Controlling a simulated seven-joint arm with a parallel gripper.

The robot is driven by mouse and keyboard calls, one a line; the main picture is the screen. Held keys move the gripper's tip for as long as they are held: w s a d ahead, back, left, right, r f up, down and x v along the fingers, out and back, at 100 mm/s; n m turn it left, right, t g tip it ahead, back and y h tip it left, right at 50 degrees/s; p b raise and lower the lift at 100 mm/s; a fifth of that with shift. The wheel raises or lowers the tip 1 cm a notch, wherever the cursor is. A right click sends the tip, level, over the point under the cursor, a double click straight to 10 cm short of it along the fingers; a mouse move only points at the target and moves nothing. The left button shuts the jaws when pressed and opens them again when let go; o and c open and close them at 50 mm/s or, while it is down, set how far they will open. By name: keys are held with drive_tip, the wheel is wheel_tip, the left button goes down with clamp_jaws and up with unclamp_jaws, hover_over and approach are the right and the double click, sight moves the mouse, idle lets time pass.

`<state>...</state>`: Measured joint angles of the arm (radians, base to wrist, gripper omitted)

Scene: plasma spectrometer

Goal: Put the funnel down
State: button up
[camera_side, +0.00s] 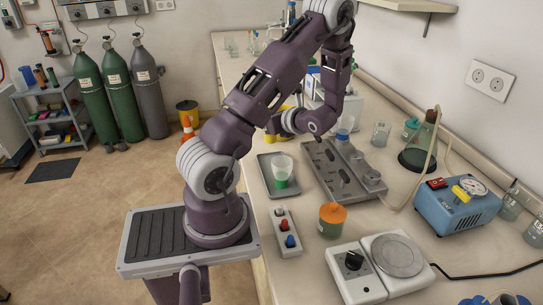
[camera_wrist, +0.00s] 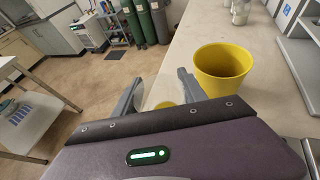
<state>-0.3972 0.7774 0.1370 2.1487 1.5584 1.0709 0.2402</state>
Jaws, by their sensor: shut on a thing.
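In the side view yellow also shows just below my gripper (camera_side: 274,139). I cannot tell whether the funnel touches the bench.
A yellow cup (camera_wrist: 222,68) stands close on the right in the wrist view. A grey rack (camera_side: 335,172), a dark tray (camera_side: 265,188) with a translucent cup (camera_side: 282,166) and an orange-lidded jar (camera_side: 332,219) are nearer the side camera. Bare bench (camera_wrist: 182,42) lies beyond my fingers.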

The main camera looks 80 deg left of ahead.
wheel_tip(320, 180, down, 6)
drive_tip(key=shift+f, duration=0.15)
clamp_jaws()
drive_tip(key=o, duration=1.4)
unclamp_jaws()
drive_tip(key=v, duration=1.2)
drive_tip(key=s+d+r+n+t+h, duration=0.2)
drive_tip(key=d+r+n+t+h, duration=0.1)
drive_tip(key=d, duration=0.6)
drive_tip(key=s+d+r+n+t+h, duration=0.2)
drive_tip(key=d+r+n+t+h, duration=0.2)
drive_tip(key=d+r, duration=0.4)
drive_tip(key=s+d+r+n+t+h, duration=0.2)
drive_tip(key=d+r+n+h, duration=0.3)
drive_tip(key=d, duration=0.6)
drive_tip(key=shift+s+d+r+n+t, duration=0.1)
drive_tip(key=shift+r+n+t, duration=0.05)
drive_tip(key=shift+n+t, duration=0.25)
drive_tip(key=shift+s+d+r+n+t, duration=0.1)
drive_tip(key=shift+d+r+n+t, duration=0.05)
drive_tip(key=shift+n+t, duration=0.25)
